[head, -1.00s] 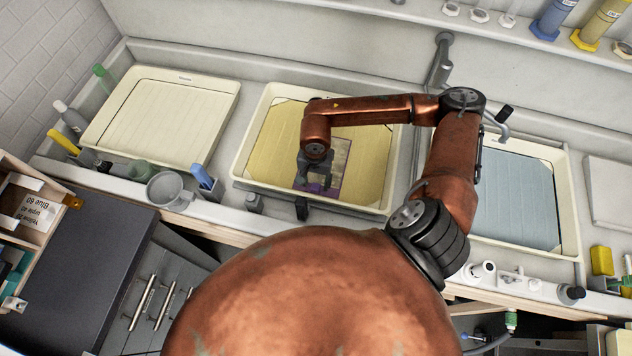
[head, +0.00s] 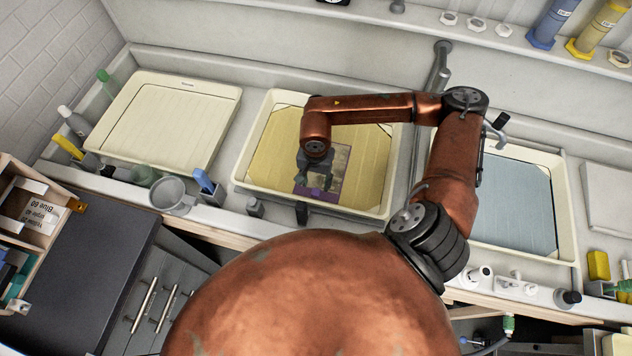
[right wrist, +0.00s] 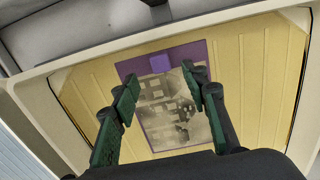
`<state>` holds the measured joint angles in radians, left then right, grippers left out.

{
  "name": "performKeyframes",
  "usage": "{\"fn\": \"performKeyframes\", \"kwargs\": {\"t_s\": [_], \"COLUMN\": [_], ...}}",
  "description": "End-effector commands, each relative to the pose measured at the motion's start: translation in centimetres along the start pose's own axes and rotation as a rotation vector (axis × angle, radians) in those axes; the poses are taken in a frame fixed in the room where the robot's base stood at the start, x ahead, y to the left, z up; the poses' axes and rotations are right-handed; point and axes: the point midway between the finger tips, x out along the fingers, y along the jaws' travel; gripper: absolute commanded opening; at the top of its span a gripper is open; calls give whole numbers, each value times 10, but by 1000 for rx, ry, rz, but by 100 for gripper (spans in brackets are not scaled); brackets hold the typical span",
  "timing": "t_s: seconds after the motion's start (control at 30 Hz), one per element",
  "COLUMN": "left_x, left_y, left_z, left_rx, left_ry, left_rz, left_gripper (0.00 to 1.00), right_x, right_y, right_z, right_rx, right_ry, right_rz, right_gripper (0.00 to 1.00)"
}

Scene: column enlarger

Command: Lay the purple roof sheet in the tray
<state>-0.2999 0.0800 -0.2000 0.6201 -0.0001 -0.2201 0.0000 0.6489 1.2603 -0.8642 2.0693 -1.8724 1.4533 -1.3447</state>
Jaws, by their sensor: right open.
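The purple roof sheet (head: 328,193), a print with a purple border and a grey picture of buildings, lies flat in the middle tray (head: 240,170), on its yellowish floor. It also shows in the right wrist view (right wrist: 175,128), with a small purple block (right wrist: 160,63) at one edge. My right gripper (head: 316,187) is over the sheet in the head view. In the right wrist view its two green-padded fingers (right wrist: 163,84) are spread apart above the sheet, with nothing between them. My arm hides part of the sheet and tray. My left gripper is not in view.
A cream tray (head: 165,118) stands at the left and a tray with blue-grey liquid (head: 515,200) at the right. A grey jug (head: 173,195) and several bottles stand along the left. A tap (head: 440,68) rises behind the middle tray.

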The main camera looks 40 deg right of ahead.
Motion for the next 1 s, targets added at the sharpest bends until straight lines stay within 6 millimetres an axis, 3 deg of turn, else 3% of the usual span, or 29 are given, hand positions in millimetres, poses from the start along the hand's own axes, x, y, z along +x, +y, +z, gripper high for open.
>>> {"fn": "performKeyframes", "kwargs": {"t_s": [0.73,0.87,1.0], "left_x": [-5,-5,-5], "left_y": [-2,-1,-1], "left_z": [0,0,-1], "left_rx": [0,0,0], "left_ry": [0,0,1], "left_rz": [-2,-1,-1], "left_gripper": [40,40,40], "right_x": [-17,-33,-62], "right_y": [-1,0,-1], "right_z": [0,-1,-1], "right_rx": [0,-1,-1], "right_ry": [2,3,4], "right_rz": [-2,-2,-3], "right_gripper": [41,41,41]}}
